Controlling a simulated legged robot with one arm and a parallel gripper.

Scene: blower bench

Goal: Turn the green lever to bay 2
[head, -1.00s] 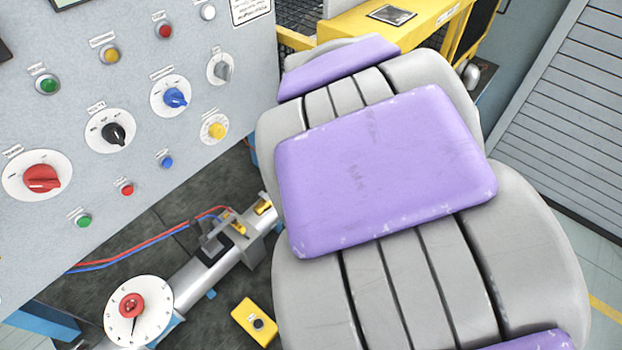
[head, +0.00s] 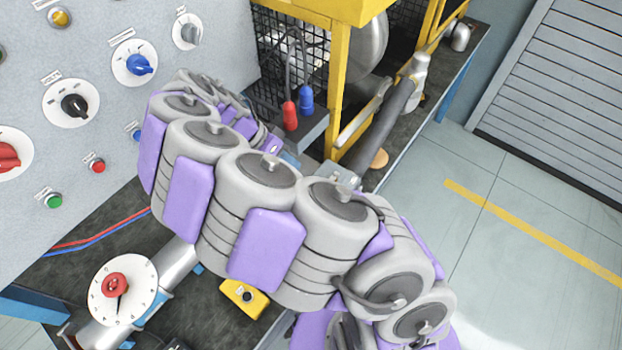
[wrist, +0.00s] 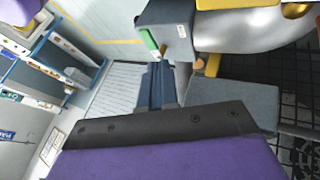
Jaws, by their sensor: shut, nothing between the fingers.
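In the wrist view, a small green piece (wrist: 149,40), which looks like the green lever, shows at the left side of a grey box (wrist: 172,32). Its pivot and any bay marks are too small to read. My gripper (wrist: 160,72) is shut and empty. Its narrow grey-blue fingers point toward the box, just below the green piece; I cannot tell if they touch. In the head view, my curled arm covers the middle, and I can make out neither the gripper nor the green lever.
A panel of knobs and buttons (head: 110,130) stands at the left. A yellow frame with dark mesh (head: 338,85) stands behind my arm. On the bench are a dial with a red knob (head: 122,290) and a yellow box (head: 245,298). Floor (head: 510,220) is clear at the right.

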